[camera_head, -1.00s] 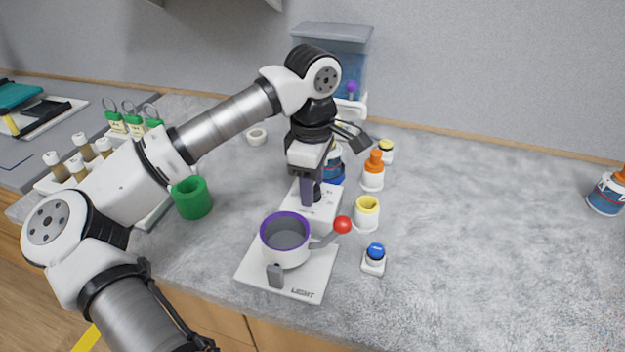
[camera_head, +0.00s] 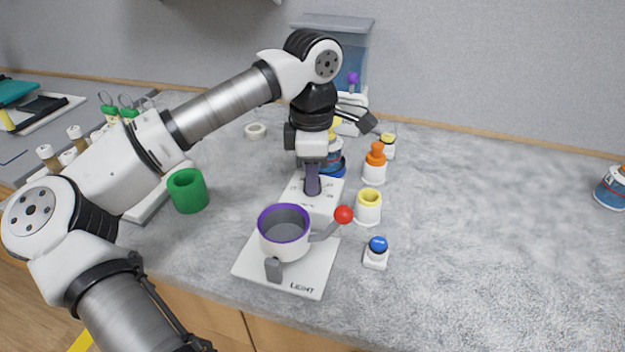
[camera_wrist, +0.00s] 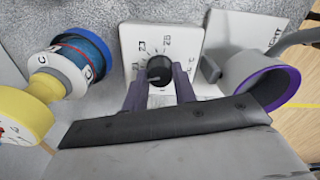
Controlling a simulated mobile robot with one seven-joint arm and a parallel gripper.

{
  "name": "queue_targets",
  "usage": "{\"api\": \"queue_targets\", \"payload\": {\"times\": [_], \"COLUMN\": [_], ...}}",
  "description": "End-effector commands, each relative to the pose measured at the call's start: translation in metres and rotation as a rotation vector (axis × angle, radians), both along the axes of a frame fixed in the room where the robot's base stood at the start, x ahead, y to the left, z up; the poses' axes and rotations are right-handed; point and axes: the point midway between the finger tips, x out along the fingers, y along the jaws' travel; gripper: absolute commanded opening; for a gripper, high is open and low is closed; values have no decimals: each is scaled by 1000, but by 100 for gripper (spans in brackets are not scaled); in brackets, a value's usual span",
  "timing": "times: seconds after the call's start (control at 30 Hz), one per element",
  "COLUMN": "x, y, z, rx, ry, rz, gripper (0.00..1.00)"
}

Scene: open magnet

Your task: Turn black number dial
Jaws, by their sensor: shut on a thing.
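The black number dial (camera_wrist: 159,70) sits on a white plate (camera_wrist: 190,40) with numbers printed around it, seen in the wrist view. My gripper (camera_wrist: 160,78) has its two purple-grey fingers on either side of the dial, shut on it. In the head view my gripper (camera_head: 312,186) points down onto the white dial plate (camera_head: 325,202), and its fingers hide the dial there.
A blue button (camera_head: 377,246), a yellow-topped cup (camera_head: 368,206) and an orange-topped bottle (camera_head: 375,163) are to the right. A green cup (camera_head: 187,190) is left.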

Motion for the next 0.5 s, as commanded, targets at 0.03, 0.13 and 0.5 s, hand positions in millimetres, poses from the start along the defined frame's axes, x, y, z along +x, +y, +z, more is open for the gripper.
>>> {"api": "queue_targets", "payload": {"times": [0.03,0.13,0.5], "x": [0,0,0], "y": [0,0,0], "z": [-3,-3,-1], "rx": [2,1,1], "ry": [-3,-3,-2], "rz": [42,134,424], "gripper": [4,4,4]}}
